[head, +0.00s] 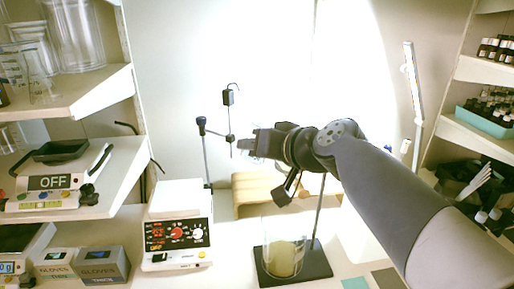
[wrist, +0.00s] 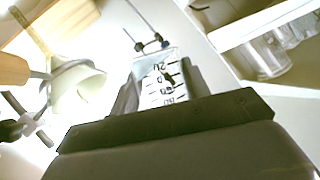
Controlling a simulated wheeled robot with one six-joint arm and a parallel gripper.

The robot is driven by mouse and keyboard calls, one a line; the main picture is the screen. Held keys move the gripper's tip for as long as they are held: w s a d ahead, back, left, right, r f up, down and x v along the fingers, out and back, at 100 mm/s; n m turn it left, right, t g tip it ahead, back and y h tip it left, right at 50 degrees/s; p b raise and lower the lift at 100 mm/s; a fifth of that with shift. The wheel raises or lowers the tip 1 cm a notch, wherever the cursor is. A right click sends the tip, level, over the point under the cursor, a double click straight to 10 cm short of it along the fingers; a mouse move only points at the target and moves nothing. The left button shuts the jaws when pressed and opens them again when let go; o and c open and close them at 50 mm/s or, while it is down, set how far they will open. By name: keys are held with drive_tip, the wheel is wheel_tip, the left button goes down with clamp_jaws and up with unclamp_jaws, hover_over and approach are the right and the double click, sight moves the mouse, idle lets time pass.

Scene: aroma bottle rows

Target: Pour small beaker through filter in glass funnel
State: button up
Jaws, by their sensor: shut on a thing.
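My gripper (head: 250,144) is shut on the small beaker (wrist: 160,82), which has dark graduation marks in the wrist view. The beaker appears tilted there, and I cannot tell how much liquid is in it. A pale filter cone (wrist: 80,88) sits in a ring clamp left of the beaker in the wrist view, apart from it. The glass funnel itself is hard to make out, and the filter is hidden behind my arm in the head view. A larger beaker (head: 283,260) with yellowish contents stands on the dark stand base (head: 312,268), below my gripper.
A hotplate (head: 176,235) with red and white knobs stands left of the stand. A wooden rack (head: 250,193) lies behind. Shelves with glassware (head: 75,95) are at left, and shelves with small bottles (head: 492,100) at right. A thin rod stand (head: 207,160) rises behind my gripper.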

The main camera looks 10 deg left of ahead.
drive_tip(key=shift+w+d+r+p, duration=0.15)
drive_tip(key=shift+r+p, duration=0.2)
drive_tip(key=shift+r, duration=0.1)
drive_tip(key=shift+w+d+r+m+g+y+p, duration=0.3)
drive_tip(key=shift+w+d+r+m+y+p, duration=0.15)
drive_tip(key=shift+m+p, duration=0.3)
drive_tip(key=shift+d+r+m+y+p, duration=0.1)
drive_tip(key=shift+r+m+y+p, duration=0.2)
drive_tip(key=shift+m+p, duration=0.4)
drive_tip(key=shift+f+m+g+y+p, duration=0.4)
drive_tip(key=shift+f+m+y+p, duration=0.05)
drive_tip(key=shift+r+p, duration=0.1)
drive_tip(key=shift+p, duration=0.2)
drive_tip(key=shift+r+m+y+p, duration=0.35)
drive_tip(key=shift+m+p, duration=0.25)
drive_tip(key=shift+p, duration=0.25)
